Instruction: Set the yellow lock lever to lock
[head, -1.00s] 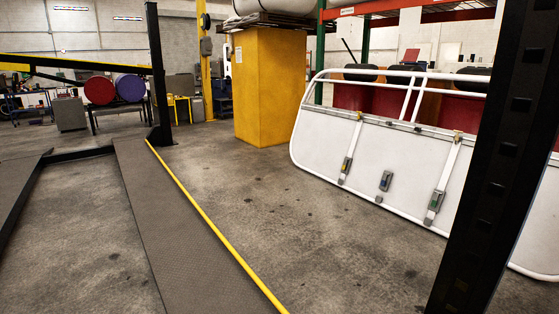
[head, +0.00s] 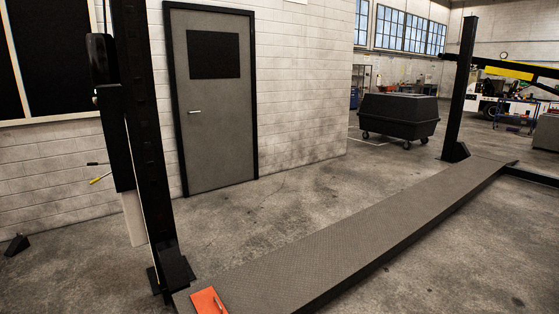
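In the head view a small lever with a yellow grip (head: 100,179) sticks out to the left from the black lift post (head: 147,130) at the left. It tilts slightly down toward its yellow end. A second, dark lever (head: 97,163) sticks out just above it. Any lock markings are too small to read, so I cannot tell the lever's setting. My gripper is not in view.
A grey ramp runway (head: 350,228) runs from the post's foot toward a far post (head: 460,90). An orange item (head: 208,301) lies on its near end. A grey door (head: 214,110) and a black wheeled bin (head: 398,115) stand behind. Floor left of the post is mostly clear.

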